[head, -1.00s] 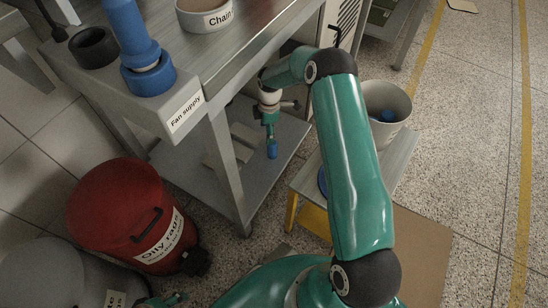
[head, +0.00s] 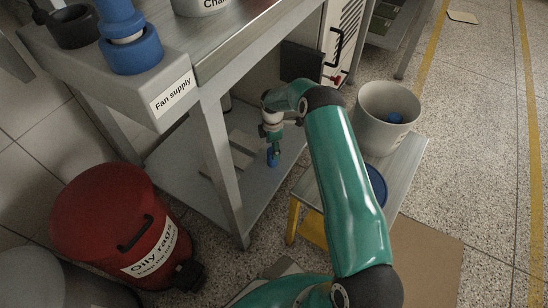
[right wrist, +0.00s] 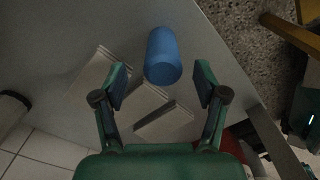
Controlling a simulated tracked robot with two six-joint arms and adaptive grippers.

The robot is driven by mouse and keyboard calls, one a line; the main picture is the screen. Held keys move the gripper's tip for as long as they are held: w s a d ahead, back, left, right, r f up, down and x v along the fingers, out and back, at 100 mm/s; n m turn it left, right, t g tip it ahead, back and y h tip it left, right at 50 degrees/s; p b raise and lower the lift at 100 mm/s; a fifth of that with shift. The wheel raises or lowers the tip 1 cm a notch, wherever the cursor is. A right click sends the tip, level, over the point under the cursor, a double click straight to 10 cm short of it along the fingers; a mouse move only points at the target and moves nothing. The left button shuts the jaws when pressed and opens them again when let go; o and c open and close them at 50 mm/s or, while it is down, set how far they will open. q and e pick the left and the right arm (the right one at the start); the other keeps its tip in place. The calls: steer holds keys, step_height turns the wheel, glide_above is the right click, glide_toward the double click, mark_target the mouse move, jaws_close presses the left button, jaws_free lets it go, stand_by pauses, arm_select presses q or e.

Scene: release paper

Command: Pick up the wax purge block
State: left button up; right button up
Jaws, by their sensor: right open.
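A blue cylinder (right wrist: 163,56) lies just beyond my right fingertips in the right wrist view, above or on the grey lower shelf. It shows as a small blue shape in the head view (head: 272,159). No label shows, so I cannot be sure that it is the wax purge block. My right gripper (right wrist: 161,88) is open, its two fingers apart with the cylinder ahead of the gap between them. In the head view my right gripper (head: 273,151) reaches under the workbench. My left gripper is not in view.
Flat pale pieces (right wrist: 165,122) lie on the lower shelf (head: 260,193). A workbench leg (head: 222,165) stands left of my gripper, and the tabletop (head: 235,50) is above. A bin (head: 385,117) stands on a stool at right. A red oily-rags can (head: 105,215) stands at left.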

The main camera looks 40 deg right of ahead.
step_height(320, 180, down, 5)
steer(key=b, duration=0.3)
steer(key=shift+a+f, duration=0.1)
steer(key=c, duration=1.3)
